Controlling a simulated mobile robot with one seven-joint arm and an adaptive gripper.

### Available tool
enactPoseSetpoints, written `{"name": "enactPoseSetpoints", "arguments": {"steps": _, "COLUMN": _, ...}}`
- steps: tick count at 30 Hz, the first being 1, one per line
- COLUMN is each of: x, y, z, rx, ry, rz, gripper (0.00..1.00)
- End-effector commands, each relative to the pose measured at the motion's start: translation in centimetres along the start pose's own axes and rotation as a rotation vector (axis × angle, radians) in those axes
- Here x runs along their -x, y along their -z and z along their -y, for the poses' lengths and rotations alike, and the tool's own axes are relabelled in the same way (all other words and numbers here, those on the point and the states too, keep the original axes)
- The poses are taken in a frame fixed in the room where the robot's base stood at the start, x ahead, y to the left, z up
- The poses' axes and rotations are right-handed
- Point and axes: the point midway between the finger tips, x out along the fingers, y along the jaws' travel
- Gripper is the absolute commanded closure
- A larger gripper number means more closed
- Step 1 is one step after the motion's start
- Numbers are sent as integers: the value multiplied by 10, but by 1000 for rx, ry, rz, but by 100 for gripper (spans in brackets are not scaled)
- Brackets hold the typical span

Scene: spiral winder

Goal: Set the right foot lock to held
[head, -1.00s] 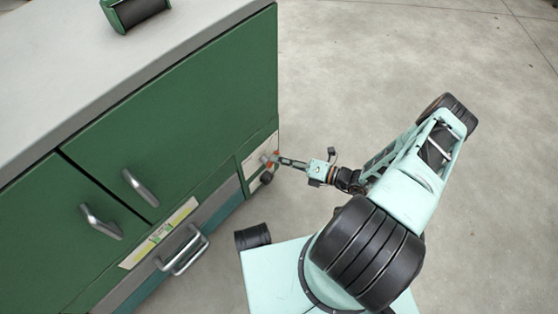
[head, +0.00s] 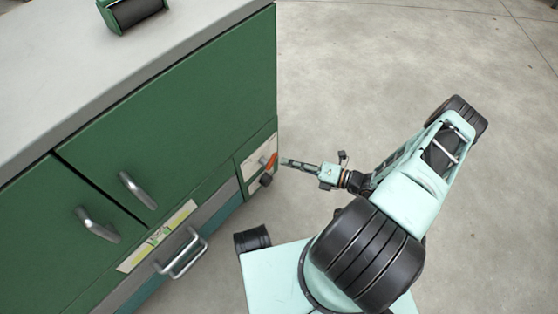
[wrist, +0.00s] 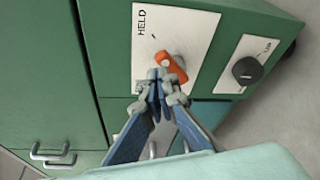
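The foot lock is an orange lever (wrist: 172,67) on a white plate (wrist: 192,30) at the end of the green cabinet's front. The word HELD is printed at the plate's upper left, and the lever slants toward the lower right, away from it. In the head view the orange lever (head: 271,161) shows low near the cabinet's corner. The fingers hide the plate's lower part in the wrist view.
A black knob (wrist: 247,70) sits on a second white plate, right of the lever in the wrist view. Metal handles (head: 137,190) and a drawer pull (head: 182,253) stick out of the cabinet front. Open concrete floor (head: 340,70) lies right of the cabinet.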

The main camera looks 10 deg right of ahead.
Motion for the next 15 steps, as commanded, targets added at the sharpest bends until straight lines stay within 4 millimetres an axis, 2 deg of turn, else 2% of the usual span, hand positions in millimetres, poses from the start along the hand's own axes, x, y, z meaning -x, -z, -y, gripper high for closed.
{"name": "enactPoseSetpoints", "arguments": {"steps": 3, "x": 26, "y": 2, "z": -2, "rx": -2, "ry": -4, "rz": -2, "gripper": 100}}
{"name": "enactPoseSetpoints", "arguments": {"steps": 9, "x": 64, "y": 4, "z": -4, "rx": -3, "ry": -12, "rz": -7, "gripper": 100}}
{"name": "enactPoseSetpoints", "arguments": {"steps": 15, "x": 83, "y": 5, "z": -5, "rx": -5, "ry": -18, "rz": -10, "gripper": 100}}
